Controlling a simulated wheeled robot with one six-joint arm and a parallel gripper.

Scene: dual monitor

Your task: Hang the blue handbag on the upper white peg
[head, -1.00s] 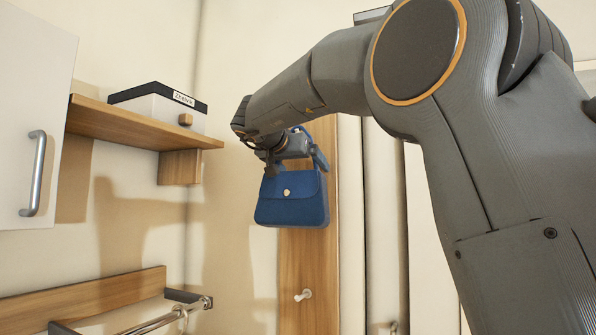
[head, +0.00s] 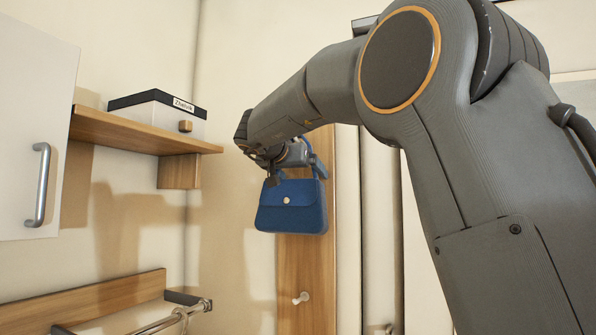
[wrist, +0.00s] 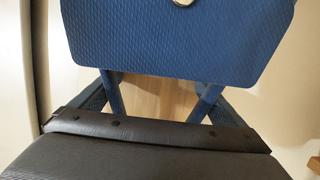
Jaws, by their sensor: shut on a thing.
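The blue handbag (head: 290,212) hangs upright below my gripper (head: 283,168) in the head view, its round pale clasp facing the camera. My gripper is shut on its strap. In the wrist view, the bag's body (wrist: 170,45) fills the top and its straps run down to my dark gripper (wrist: 155,135). The bag is in front of a vertical wooden board (head: 317,255). One white peg (head: 301,298) shows low on the board, below the bag. No other peg is visible; the upper board is partly hidden by the bag and my arm.
To the left, a wooden shelf (head: 140,134) holds a white box with a black lid (head: 160,112). A white cabinet door (head: 35,120) with a metal handle is at far left. A metal rail (head: 165,322) is mounted low on the left. Wall between shelf and board is clear.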

